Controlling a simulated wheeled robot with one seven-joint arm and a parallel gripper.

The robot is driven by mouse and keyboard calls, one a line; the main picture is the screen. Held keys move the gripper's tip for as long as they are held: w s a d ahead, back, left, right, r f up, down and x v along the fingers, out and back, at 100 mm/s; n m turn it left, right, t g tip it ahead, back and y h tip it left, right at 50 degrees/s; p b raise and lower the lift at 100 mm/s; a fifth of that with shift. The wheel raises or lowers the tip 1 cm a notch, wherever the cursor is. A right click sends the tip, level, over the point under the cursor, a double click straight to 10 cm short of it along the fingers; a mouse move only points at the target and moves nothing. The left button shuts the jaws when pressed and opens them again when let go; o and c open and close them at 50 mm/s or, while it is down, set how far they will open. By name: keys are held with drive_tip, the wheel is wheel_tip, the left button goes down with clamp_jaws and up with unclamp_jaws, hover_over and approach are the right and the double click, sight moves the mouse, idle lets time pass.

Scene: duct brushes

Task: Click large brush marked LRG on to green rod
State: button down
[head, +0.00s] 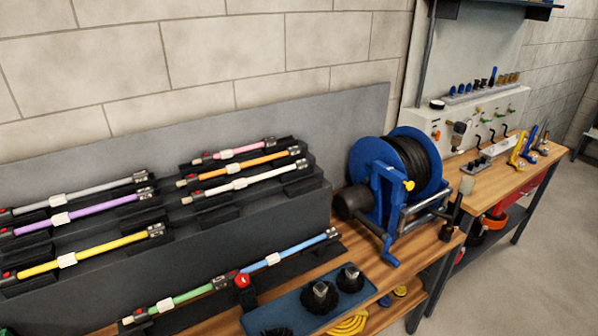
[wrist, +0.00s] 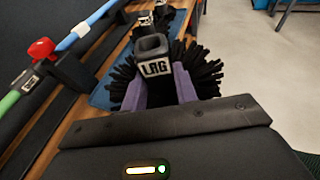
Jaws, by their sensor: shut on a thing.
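The large brush (wrist: 155,68) has a black square socket with a white LRG label and black bristles spread on both sides. My gripper (wrist: 160,88) is shut on it, with a purple finger pad on each side below the socket. The gripper is not visible in the head view. The green rod (head: 185,297) lies low along the bench at the front, with a white sleeve. It also shows at the left edge of the wrist view (wrist: 9,102), left of the held brush and apart from it. Its left end is near the bottom of the head view.
A red-knobbed clamp (head: 242,281) stands by the green rod, in line with a blue rod (head: 290,252). A blue tray (head: 284,311) holds black brushes (head: 320,297). Other coloured rods rest on a stepped rack (head: 260,225). A blue hose reel (head: 395,175) stands to the right.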

drive_tip(key=w+d+m+g+h, duration=0.1)
drive_tip(key=w+d, duration=0.2)
drive_tip(key=d, duration=0.4)
drive_tip(key=w+d+m+g+h, duration=0.1)
drive_tip(key=w+d, duration=0.3)
drive_tip(key=d, duration=0.3)
drive_tip(key=w+d+f+m+h, duration=0.1)
drive_tip(key=w+d, duration=0.3)
drive_tip(key=d, duration=0.4)
drive_tip(key=shift+g, duration=0.4)
drive_tip(key=shift+w, duration=0.15)
